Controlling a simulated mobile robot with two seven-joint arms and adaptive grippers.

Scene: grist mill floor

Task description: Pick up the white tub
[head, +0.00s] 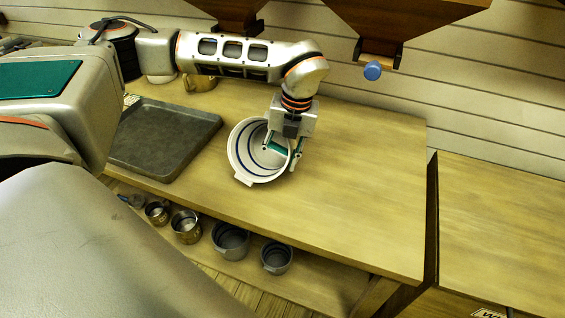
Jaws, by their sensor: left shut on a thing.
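The white tub (241,157) has dark blue rings inside and a small tab on its rim. It is tilted, its mouth facing left and toward me, over the middle of the wooden bench. My left gripper (284,152) comes down from above and is shut on the tub's right side wall, one finger inside the mouth. I cannot tell whether the tub touches the bench top. My right gripper is not in view.
A dark grey tray (165,137) lies on the wooden bench (360,190) left of the tub. A brass-coloured vessel (199,83) stands behind it. Several metal and grey pots, including a grey one (277,257), sit on the lower shelf. The bench's right part is clear. Wooden hoppers (400,20) hang above.

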